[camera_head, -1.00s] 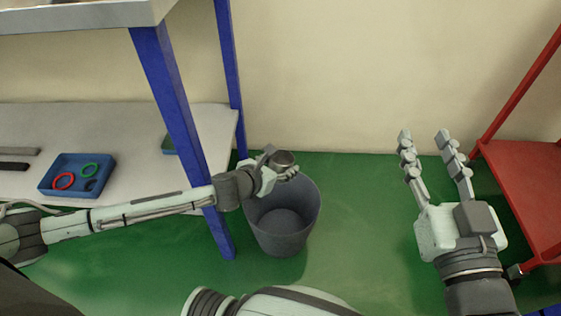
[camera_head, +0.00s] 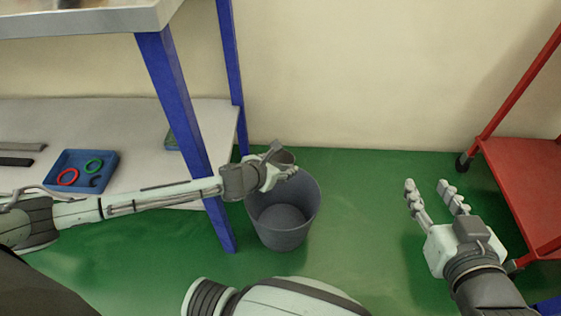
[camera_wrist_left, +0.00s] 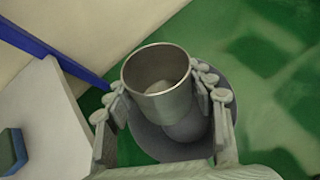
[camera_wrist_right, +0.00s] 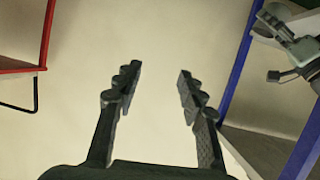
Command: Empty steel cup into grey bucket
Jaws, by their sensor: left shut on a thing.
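My left gripper (camera_head: 280,170) is shut on the steel cup (camera_head: 287,157) above the back rim of the grey bucket (camera_head: 284,222). In the left wrist view the steel cup (camera_wrist_left: 160,92) sits between the fingers of my left gripper (camera_wrist_left: 162,100), with the grey bucket (camera_wrist_left: 215,85) behind and below it. Part of the cup's inside shows, with something pale in it that I cannot make out. The bucket stands upright on the floor, and its visible inside looks empty. My right gripper (camera_head: 437,190) is open and empty, well to the right of the bucket; it also shows in the right wrist view (camera_wrist_right: 158,80).
A blue-legged workbench (camera_head: 172,95) stands left, one leg close beside the bucket. Its lower shelf (camera_head: 125,125) holds a blue tray (camera_head: 110,172) with red and green rings. A red trolley (camera_head: 525,170) stands right. Green floor between bucket and trolley is clear.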

